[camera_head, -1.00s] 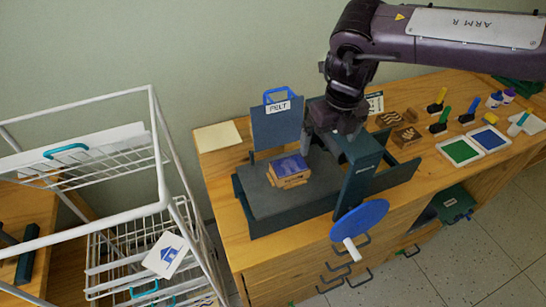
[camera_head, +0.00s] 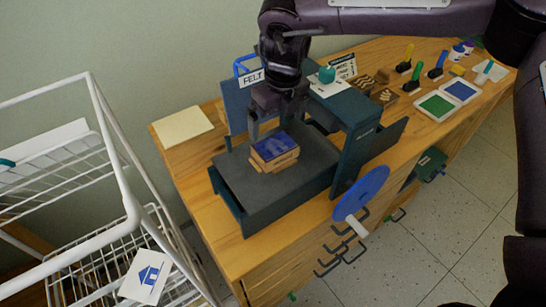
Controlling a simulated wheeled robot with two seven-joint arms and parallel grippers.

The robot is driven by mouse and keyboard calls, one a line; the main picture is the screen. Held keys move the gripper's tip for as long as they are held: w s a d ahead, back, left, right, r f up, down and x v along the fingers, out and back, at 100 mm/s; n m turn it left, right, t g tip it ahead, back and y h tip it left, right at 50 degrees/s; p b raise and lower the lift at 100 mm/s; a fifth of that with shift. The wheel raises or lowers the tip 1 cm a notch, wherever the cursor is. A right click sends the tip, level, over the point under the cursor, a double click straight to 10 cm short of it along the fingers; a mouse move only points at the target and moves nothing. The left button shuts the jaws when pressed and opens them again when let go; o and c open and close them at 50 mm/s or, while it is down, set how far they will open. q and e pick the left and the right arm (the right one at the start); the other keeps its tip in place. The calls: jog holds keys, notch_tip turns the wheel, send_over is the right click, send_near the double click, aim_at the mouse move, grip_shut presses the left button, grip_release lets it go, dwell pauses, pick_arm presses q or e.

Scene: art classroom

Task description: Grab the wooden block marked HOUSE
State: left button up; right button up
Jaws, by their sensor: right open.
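A small wooden block (camera_head: 274,151) with a blue inked top lies in a short stack on the grey bed of the press (camera_head: 255,198). Its top seems to carry a house shape, but I cannot read any lettering. My right gripper (camera_head: 274,127) is open and points down just above and behind the block, with its fingers apart and nothing between them. I cannot tell whether a finger touches the block. My left gripper is not in view.
The dark green press frame (camera_head: 354,150) and blue handwheel (camera_head: 361,193) stand just right of the block. Stamps (camera_head: 385,97), ink pads (camera_head: 436,106) and brushes lie farther right. A white wire rack (camera_head: 130,215) holds a house-print card (camera_head: 146,277) at left.

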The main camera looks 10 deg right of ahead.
aim_at(276, 145)
jog(key=shift+f, duration=0.65)
notch_tip(276, 145, down, 6)
jog(key=shift+a+f+p, duration=0.1)
jog(key=shift+a+p, duration=0.05)
jog(key=shift+p, duration=1.05)
jog(key=shift+w+f, duration=0.1)
jog(key=shift+f, duration=0.4)
jog(key=c, duration=0.7)
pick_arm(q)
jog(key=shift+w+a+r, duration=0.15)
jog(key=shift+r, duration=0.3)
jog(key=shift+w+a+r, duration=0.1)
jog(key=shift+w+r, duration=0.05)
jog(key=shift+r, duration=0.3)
pick_arm(e)
jog(key=shift+c, duration=0.6)
jog(key=shift+r, duration=0.15)
